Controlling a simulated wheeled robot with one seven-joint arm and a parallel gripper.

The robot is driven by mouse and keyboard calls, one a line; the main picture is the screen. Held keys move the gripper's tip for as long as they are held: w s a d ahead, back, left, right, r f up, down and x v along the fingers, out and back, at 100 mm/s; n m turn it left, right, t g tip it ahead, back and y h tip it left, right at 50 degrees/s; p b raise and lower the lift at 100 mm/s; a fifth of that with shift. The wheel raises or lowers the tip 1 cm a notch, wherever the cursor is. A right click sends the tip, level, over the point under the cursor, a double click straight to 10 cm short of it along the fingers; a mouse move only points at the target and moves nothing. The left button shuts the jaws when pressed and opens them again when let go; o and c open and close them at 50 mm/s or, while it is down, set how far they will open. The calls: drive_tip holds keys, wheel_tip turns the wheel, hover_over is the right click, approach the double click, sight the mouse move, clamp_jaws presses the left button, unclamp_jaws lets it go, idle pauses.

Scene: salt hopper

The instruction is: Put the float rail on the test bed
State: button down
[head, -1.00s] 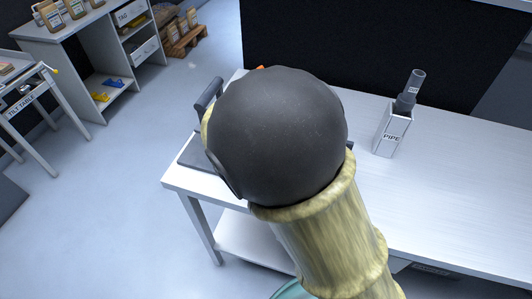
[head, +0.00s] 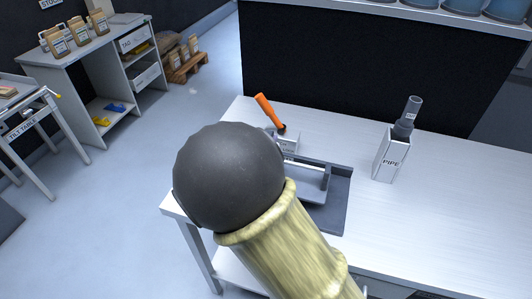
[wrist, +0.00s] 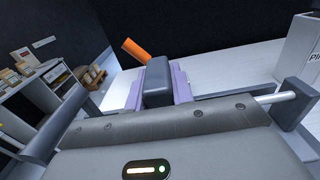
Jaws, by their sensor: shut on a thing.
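My gripper (wrist: 158,88) shows in the wrist view with pale purple fingers on both sides of a dark grey block, shut on the float rail. The rail's silver rod (wrist: 275,97) runs right to a dark grey end piece. In the head view the silver rod (head: 304,166) shows just right of my arm, above the test bed, a dark grey plate (head: 335,212) on the left part of the bench. I cannot tell whether the rail touches the bed. My dark round joint and yellowish arm hide the gripper and the bed's left part in the head view.
A white box labelled PIPE (head: 390,160) holds a grey upright tube, right of the bed. An orange handle (head: 268,110) stands in a small labelled holder (head: 287,143) behind the bed. A dark panel (head: 370,70) backs the bench. The bench's right side is clear.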

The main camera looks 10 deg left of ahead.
wheel_tip(320, 180, down, 4)
drive_tip(key=shift+w+r, duration=0.1)
drive_tip(key=shift+w, duration=0.05)
drive_tip(key=shift+s, duration=0.25)
drive_tip(key=c, duration=1.2)
unclamp_jaws()
drive_tip(key=shift+w, duration=0.15)
drive_tip(key=shift+d, duration=0.1)
drive_tip(key=shift+s, duration=0.3)
drive_tip(key=s+a+b, duration=0.1)
drive_tip(key=s, duration=1)
drive_tip(key=shift+s, duration=0.35)
